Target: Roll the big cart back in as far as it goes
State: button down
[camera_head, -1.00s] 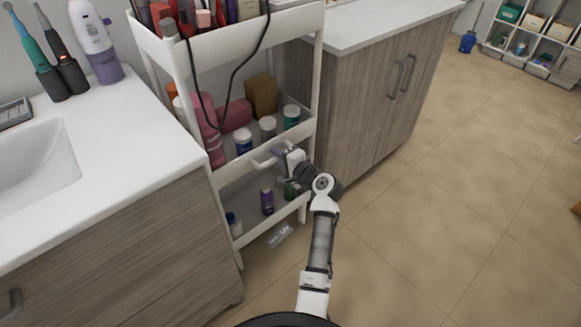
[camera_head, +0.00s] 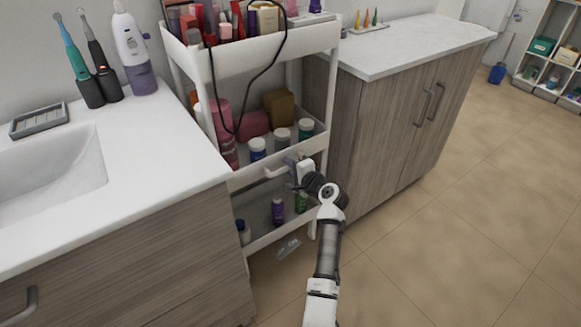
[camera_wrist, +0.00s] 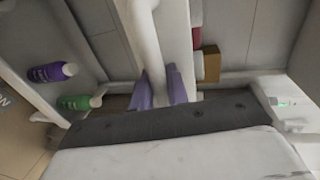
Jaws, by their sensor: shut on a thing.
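The big cart (camera_head: 265,54) is a white three-tier trolley standing in the gap between two wood-fronted cabinets. A white bar handle (camera_head: 274,172) sits on the front of its middle tier. My gripper (camera_head: 292,172) is at this handle, reaching from the front right. In the wrist view its purple fingers (camera_wrist: 160,91) are closed around the white handle bar (camera_wrist: 149,50). The cart's back and far wheels are hidden.
Bottles and boxes (camera_head: 275,112) fill the tiers, and a black cable (camera_head: 262,75) hangs over the top one. The sink cabinet (camera_head: 150,250) is close on the left, the other cabinet (camera_head: 385,130) on the right. The tiled floor (camera_head: 470,230) is open at right.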

jog(key=c, duration=1.4)
grip_release()
jog(key=shift+w+a+r, duration=0.15)
jog(key=v, duration=1.4)
jog(key=shift+f, duration=0.25)
